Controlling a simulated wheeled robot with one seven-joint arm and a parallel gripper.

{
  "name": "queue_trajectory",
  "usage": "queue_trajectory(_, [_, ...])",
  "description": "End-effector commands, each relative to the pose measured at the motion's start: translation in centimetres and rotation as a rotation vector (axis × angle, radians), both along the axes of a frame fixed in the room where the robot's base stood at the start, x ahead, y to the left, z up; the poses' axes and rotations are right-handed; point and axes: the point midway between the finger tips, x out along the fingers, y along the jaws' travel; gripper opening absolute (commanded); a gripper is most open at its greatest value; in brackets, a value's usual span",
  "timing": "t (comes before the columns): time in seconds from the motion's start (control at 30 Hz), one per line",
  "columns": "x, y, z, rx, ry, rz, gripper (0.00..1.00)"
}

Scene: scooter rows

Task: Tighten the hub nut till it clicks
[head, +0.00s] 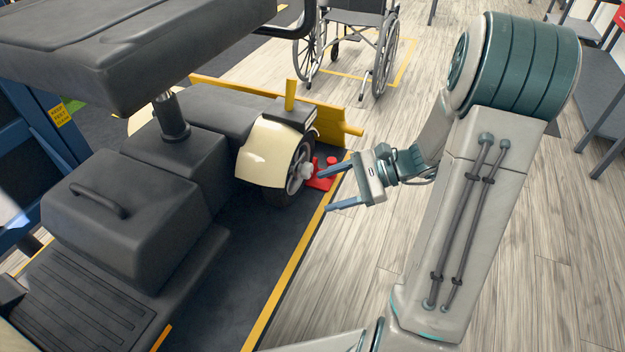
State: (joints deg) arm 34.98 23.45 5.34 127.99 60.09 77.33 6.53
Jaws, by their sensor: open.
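The scooter (180,160) stands at the left with a black seat and a cream fender (266,152) over one wheel (294,172). A pale round hub part (306,171) sits at the middle of that wheel; the hub nut itself is too small to make out clearly. My gripper (324,190) is open and empty, its two blue-grey fingers pointing left toward the wheel. The fingertips are to the right of the hub and appear apart from it.
A red object (323,176) is on the floor beside the wheel. A yellow bar (335,122) and an upright yellow handle (291,95) are near the fender. A wheelchair (350,40) stands at the back.

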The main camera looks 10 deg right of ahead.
Motion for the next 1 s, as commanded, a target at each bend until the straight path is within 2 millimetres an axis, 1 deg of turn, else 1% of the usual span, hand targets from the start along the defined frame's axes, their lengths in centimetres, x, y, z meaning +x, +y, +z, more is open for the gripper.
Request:
queue_trajectory(0.03, [1.1,-1.3,-2.4,0.072,0.023,-0.074,0.61])
queue_trajectory(0.2, [4.0,-5.2,-6.0,0.274,0.059,-0.288,0.61])
queue_trajectory(0.3, [5.2,-7.3,-7.6,0.365,0.066,-0.385,0.61])
queue_trajectory(0.4, [5.8,-8.8,-8.7,0.425,0.067,-0.452,0.61])
queue_trajectory(0.5, [6.2,-9.7,-9.2,0.460,0.066,-0.489,0.61])
queue_trajectory(0.57, [6.4,-9.8,-9.3,0.469,0.066,-0.499,0.61])
queue_trajectory(0.67, [7.0,-9.2,-9.4,0.473,0.066,-0.503,0.61])
queue_trajectory(0.77, [7.8,-7.8,-9.4,0.471,0.066,-0.499,0.61])
queue_trajectory(1.0, [10.9,-3.7,-9.4,0.471,0.066,-0.499,0.61])
